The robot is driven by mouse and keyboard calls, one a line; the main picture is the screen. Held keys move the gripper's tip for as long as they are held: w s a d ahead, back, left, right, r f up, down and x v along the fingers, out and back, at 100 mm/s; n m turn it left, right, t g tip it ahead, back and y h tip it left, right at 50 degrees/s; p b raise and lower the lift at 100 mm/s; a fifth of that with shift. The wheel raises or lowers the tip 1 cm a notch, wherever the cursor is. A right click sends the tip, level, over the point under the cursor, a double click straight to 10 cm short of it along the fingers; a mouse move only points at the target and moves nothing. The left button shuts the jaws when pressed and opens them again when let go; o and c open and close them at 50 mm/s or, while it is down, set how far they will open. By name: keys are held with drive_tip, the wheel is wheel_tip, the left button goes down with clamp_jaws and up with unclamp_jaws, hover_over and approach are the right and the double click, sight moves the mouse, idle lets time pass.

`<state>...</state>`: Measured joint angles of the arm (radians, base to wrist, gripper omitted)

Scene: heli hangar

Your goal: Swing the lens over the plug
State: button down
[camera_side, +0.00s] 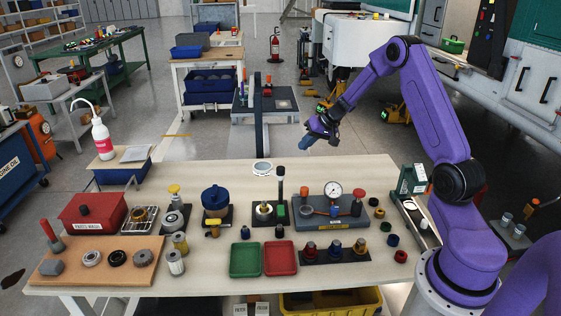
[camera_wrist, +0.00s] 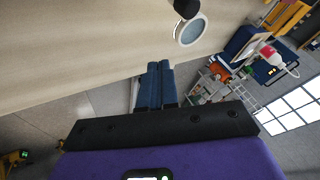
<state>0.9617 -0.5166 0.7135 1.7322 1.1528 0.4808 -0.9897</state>
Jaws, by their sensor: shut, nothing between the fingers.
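The lens (camera_side: 262,167) is a pale round glass in a ring, near the table's far edge. It also shows in the wrist view (camera_wrist: 191,31), next to a dark round post top (camera_wrist: 186,8). A dark post with a green part (camera_side: 281,190) stands just in front of the lens. What I take for the plug (camera_side: 264,209) is a small pale and brass piece on a black base beside that post. The lens is behind it, not above it. My gripper (camera_side: 305,143) is above and beyond the table's far edge, right of the lens. Its blue fingers (camera_wrist: 153,82) are shut and empty.
A gauge fixture (camera_side: 333,210) stands right of the post, with a blue-topped part (camera_side: 215,200) to the left. Green (camera_side: 245,259) and red (camera_side: 280,258) trays lie in front. The table's far strip right of the lens is clear.

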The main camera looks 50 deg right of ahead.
sight(268, 167)
drive_tip(key=w+a+r+x, duration=0.1)
drive_tip(key=x, duration=1.1)
drive_tip(key=shift+a, duration=0.3)
